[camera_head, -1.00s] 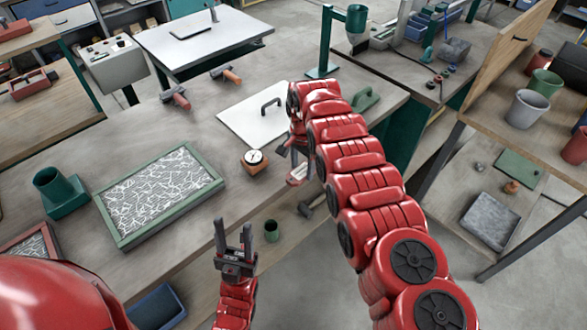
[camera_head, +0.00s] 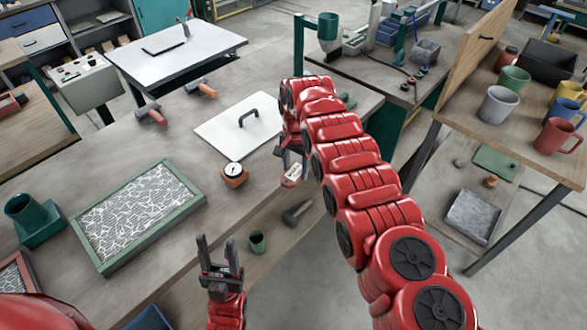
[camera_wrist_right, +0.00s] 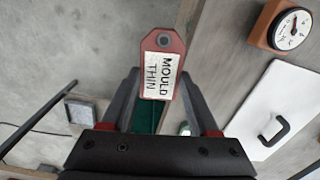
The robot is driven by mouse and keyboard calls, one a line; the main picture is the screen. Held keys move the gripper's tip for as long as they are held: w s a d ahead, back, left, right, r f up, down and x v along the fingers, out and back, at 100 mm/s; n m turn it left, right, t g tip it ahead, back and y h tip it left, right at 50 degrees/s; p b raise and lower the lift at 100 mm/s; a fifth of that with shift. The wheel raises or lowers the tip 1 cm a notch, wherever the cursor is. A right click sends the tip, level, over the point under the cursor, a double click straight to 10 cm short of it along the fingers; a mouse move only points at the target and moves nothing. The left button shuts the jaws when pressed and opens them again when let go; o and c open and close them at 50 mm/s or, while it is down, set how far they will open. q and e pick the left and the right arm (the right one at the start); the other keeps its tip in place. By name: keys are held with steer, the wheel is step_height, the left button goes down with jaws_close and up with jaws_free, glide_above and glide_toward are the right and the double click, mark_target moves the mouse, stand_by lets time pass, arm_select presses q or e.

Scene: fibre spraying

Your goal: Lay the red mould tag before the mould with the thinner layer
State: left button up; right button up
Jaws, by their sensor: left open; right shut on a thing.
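My right gripper (camera_head: 288,160) is shut on the red mould tag (camera_head: 294,174), held in the air off the bench's front edge. In the right wrist view the tag (camera_wrist_right: 160,65) is red with a white label reading "MOULD THIN". A green-framed mould (camera_head: 100,263) with white fibres lies on the bench at left. A red-framed mould (camera_head: 33,279) is cut off at the lower left edge, mostly out of view. My left gripper (camera_head: 218,256) is open and empty, right of the green-framed mould and short of the bench edge.
A dial gauge (camera_head: 233,170) stands near the bench edge, beside a white plate with a black handle (camera_head: 250,115). A green cup on a block (camera_head: 38,220) stands left of the green-framed mould. Two rollers (camera_head: 152,115) lie further back. Bare bench lies between mould and gauge.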

steer(key=shift+w+d+r+n, duration=0.15)
steer(key=shift+w+d+r, duration=0.05)
steer(key=shift+d, duration=0.25)
steer(key=shift+w+d+r+n, duration=0.15)
steer(key=shift+d+r, duration=0.1)
steer(key=shift+d, duration=0.2)
steer(key=shift+w+d+r+n, duration=0.1)
steer(key=shift+w+d+r, duration=0.1)
steer(key=shift+d, duration=0.25)
